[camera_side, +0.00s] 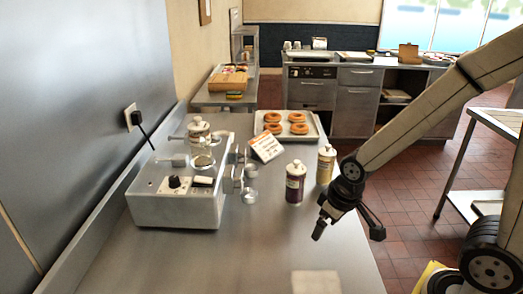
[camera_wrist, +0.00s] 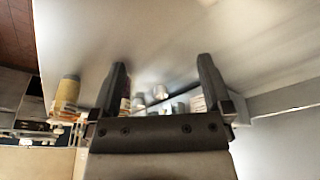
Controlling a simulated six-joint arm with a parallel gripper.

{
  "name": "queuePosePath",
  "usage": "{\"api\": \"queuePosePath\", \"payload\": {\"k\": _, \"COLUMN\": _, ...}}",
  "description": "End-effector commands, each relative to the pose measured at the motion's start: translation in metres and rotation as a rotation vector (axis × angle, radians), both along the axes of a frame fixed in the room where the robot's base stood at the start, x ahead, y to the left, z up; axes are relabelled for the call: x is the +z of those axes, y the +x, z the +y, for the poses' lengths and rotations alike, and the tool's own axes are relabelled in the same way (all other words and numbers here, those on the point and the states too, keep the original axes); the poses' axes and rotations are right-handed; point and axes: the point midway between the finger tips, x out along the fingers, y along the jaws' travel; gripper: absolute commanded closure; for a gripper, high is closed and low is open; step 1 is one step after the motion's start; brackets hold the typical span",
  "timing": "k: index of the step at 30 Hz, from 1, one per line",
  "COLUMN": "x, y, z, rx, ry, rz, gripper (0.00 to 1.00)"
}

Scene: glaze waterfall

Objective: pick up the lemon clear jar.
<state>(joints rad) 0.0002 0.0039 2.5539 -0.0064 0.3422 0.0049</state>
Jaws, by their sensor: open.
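A jar with yellow contents and a pale cap, likely the lemon clear jar (camera_side: 326,166), stands upright near the right edge of the steel counter in the side view. A yellow jar (camera_wrist: 68,92) also shows at the left of the wrist view, outside my fingers. My gripper (camera_side: 347,222) is open and empty, above the counter's right edge and nearer the side camera than the yellow jar. In the wrist view my gripper (camera_wrist: 163,78) has its two fingers apart with counter surface between them. The gripper does not touch the jar.
A purple jar (camera_side: 295,183) stands just left of the yellow jar. A small sign (camera_side: 266,147), a doughnut tray (camera_side: 312,133), small clear cups (camera_side: 250,196) and a steel machine (camera_side: 178,205) share the counter. The front of the counter is mostly clear, with a pale square (camera_side: 316,281).

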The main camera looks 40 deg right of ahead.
Motion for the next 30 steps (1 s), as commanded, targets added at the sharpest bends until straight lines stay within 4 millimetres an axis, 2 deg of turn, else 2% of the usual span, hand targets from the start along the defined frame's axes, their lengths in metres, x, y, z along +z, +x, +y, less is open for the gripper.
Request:
{"api": "queuePosePath", "payload": {"k": 5, "x": 0.006, "y": 0.031, "z": -0.005, "rx": 0.004, "ry": -0.019, "rz": -0.079, "gripper": 0.0}}
{"api": "queuePosePath", "payload": {"k": 8, "x": 0.013, "y": 0.065, "z": -0.009, "rx": 0.013, "ry": -0.035, "rz": -0.172, "gripper": 0.0}}
{"api": "queuePosePath", "payload": {"k": 14, "x": 0.039, "y": 0.158, "z": -0.012, "rx": 0.057, "ry": -0.044, "rz": -0.435, "gripper": 0.0}}
{"api": "queuePosePath", "payload": {"k": 18, "x": 0.062, "y": 0.222, "z": -0.007, "rx": 0.114, "ry": -0.011, "rz": -0.63, "gripper": 0.0}}
{"api": "queuePosePath", "payload": {"k": 21, "x": 0.077, "y": 0.261, "z": 0.0, "rx": 0.169, "ry": 0.03, "rz": -0.755, "gripper": 0.0}}
{"api": "queuePosePath", "payload": {"k": 25, "x": 0.094, "y": 0.299, "z": 0.012, "rx": 0.245, "ry": 0.098, "rz": -0.887, "gripper": 0.0}}
{"api": "queuePosePath", "payload": {"k": 30, "x": 0.106, "y": 0.325, "z": 0.024, "rx": 0.325, "ry": 0.173, "rz": -0.983, "gripper": 0.0}}
